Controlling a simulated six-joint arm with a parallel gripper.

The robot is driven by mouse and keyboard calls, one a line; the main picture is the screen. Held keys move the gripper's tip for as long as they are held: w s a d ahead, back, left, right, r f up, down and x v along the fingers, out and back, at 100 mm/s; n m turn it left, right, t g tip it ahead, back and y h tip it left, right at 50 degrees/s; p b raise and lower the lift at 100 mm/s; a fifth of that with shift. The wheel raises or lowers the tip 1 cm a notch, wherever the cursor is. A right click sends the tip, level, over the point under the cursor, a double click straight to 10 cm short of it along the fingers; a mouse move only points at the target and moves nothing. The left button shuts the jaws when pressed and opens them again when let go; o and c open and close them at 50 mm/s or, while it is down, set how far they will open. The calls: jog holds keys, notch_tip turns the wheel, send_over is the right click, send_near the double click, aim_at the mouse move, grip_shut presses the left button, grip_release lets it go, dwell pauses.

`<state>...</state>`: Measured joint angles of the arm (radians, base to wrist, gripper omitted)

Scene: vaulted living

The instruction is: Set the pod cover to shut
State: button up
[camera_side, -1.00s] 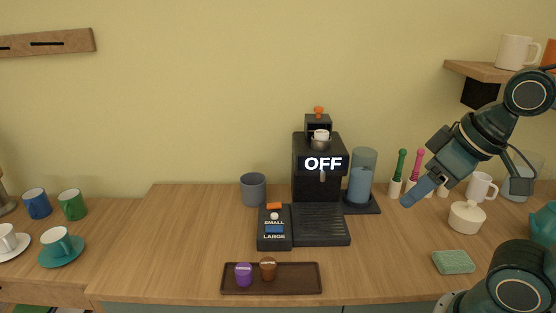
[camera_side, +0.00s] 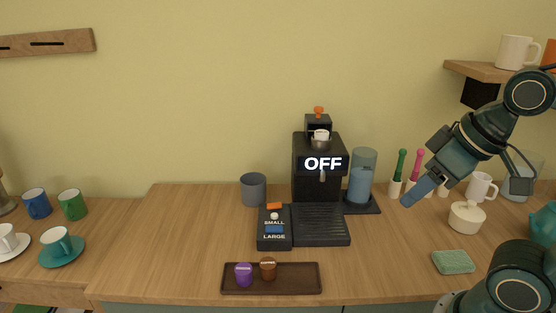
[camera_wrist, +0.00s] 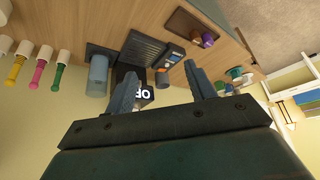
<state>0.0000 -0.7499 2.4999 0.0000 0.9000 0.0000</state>
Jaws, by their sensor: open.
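The black coffee machine (camera_side: 308,185) stands at the back of the counter against the wall, its display reading OFF. Its pod cover (camera_side: 318,124), a dark block with an orange knob, stands raised on top. In front of the cover, a white pod (camera_side: 321,134) appears to sit in the metal holder. My gripper (camera_side: 412,196) is in the air to the right of the machine, clear of it and holding nothing. In the wrist view my gripper (camera_wrist: 162,84) has its two fingers apart, with the machine's display partly showing between them; the cover is hard to make out there.
A water tank (camera_side: 361,180) stands right of the machine and a grey cup (camera_side: 253,189) left. The button panel (camera_side: 264,242) and drip tray (camera_side: 320,226) lie in front. A tray (camera_side: 300,279) holds purple and brown pods. Colourful-handled tools (camera_side: 400,170) stand behind my gripper.

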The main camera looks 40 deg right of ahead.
jog(key=shift+w+m, duration=0.3)
jog(key=shift+w, duration=0.2)
jog(key=shift+c, duration=0.5)
jog(key=w+f+m+t+y, duration=0.1)
jog(key=w+m+t+y, duration=0.15)
jog(key=w+m, duration=0.7)
jog(key=m+t+h, duration=0.3)
jog(key=m+t, duration=0.7)
jog(key=m, duration=1.6)
send_near(322, 109)
jog(key=shift+s+d+r+y, duration=0.1)
jog(key=shift+s+d+y, duration=0.05)
jog(key=shift+s, duration=0.45)
jog(key=shift+s+d+y, duration=0.1)
jog(key=shift+s+d, duration=0.05)
jog(key=shift+s, duration=0.45)
jog(key=shift+w, duration=0.1)
jog(key=shift+w, duration=6.8)
